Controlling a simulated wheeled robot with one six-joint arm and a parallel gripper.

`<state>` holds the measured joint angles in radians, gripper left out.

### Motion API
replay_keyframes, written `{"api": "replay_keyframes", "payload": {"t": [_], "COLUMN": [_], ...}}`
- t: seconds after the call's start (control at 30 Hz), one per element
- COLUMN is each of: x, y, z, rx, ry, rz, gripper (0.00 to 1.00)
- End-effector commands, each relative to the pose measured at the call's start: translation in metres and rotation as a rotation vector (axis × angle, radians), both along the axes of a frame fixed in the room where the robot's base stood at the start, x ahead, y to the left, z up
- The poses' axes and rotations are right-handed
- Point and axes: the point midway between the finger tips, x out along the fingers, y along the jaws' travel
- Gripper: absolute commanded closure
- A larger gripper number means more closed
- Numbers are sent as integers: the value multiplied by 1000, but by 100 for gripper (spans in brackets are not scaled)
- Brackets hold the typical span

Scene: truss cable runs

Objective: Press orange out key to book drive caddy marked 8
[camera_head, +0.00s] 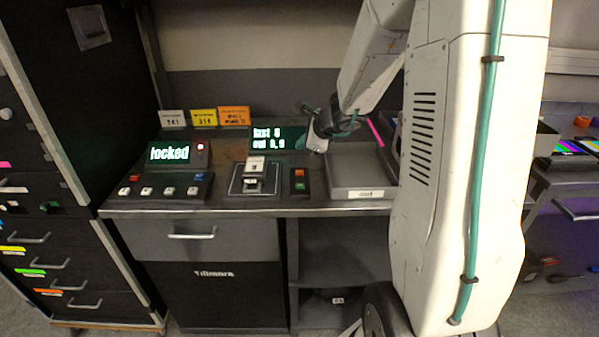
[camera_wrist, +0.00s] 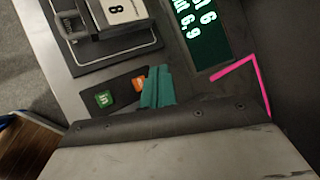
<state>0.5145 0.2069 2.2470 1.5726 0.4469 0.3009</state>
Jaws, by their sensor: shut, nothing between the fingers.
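The drive caddy marked 8 (camera_wrist: 122,8) sits in the dark dock (camera_wrist: 105,53); it also shows in the head view (camera_head: 254,167). Right of the dock is a small key panel. Its orange out key (camera_head: 299,172) lies above the green key (camera_head: 300,187). In the wrist view the orange key (camera_wrist: 138,84) is partly covered by my gripper's teal fingers, and the green key (camera_wrist: 104,98) reads "in". My gripper (camera_wrist: 158,72) is shut and empty, its tips beside the orange key in that view. In the head view my gripper (camera_head: 306,137) hangs above and behind the keys. Contact cannot be told.
A display (camera_head: 277,139) reads "last 6" and "out 6,9". A grey tray (camera_head: 357,193) stands right of the keys, under my arm. A console with a "locked" screen (camera_head: 169,153) stands at the left. Several labelled cards (camera_head: 204,117) stand behind it.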

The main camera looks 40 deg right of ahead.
Motion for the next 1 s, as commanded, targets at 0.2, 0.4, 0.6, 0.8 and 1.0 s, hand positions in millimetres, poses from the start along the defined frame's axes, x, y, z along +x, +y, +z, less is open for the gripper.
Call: {"api": "replay_keyframes", "payload": {"t": [0.2, 0.4, 0.6, 0.8, 1.0], "x": [0, 0, 0, 0, 0], "y": [0, 0, 0, 0, 0], "z": [-34, -55, -63, -64, -64], "rx": [3, 2, -1, -1, -1], "ry": [3, 3, 1, 1, 0], "rz": [-1, 0, 1, 0, 1], "gripper": [100, 100, 100, 100, 100]}}
